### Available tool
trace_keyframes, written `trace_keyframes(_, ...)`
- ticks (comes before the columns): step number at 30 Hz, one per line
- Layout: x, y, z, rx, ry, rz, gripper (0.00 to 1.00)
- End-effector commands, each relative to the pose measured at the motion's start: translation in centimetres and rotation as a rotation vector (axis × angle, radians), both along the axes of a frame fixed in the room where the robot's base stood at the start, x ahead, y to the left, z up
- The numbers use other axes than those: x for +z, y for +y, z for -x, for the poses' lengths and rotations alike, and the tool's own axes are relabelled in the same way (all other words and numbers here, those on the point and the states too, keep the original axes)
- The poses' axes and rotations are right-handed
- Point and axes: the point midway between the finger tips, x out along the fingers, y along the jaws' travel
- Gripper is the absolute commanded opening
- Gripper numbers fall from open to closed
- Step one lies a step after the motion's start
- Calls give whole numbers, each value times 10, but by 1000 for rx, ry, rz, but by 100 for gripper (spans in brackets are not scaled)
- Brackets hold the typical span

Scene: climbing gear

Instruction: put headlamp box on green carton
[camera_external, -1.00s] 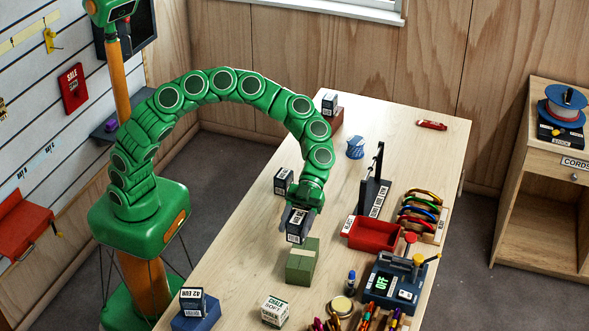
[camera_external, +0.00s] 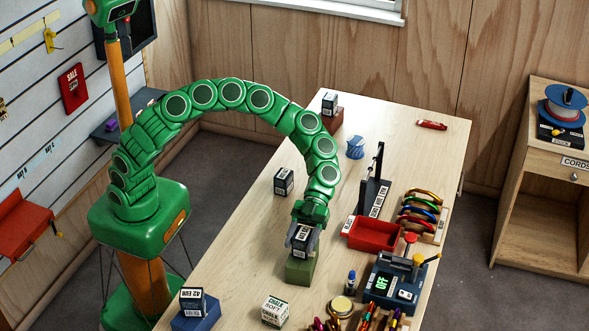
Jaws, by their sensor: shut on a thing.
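My gripper (camera_external: 305,234) is shut on a small dark box with a white label, the headlamp box (camera_external: 302,241). The box is over the green carton (camera_external: 300,270), which stands on the wooden table. The box covers the carton's upper part in this view. It looks at or just above the carton's top; I cannot tell whether they touch. The arm reaches over the table from the left.
Another dark labelled box (camera_external: 284,181) stands left of the gripper. A red tray (camera_external: 374,235) and a dark upright stand (camera_external: 372,190) are to the right. A chalk box (camera_external: 275,311) and a blue carton (camera_external: 196,316) with a dark box (camera_external: 192,300) are in front.

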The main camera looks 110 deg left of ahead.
Motion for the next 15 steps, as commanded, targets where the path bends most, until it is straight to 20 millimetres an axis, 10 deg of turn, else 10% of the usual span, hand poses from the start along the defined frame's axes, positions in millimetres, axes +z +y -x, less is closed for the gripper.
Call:
trace_keyframes(3,-2,0,0,0,0,1,19)
trace_keyframes(4,-3,0,0,0,0,0,55)
trace_keyframes(9,-2,0,0,0,0,0,79)
trace_keyframes(15,-2,0,0,0,0,0,79)
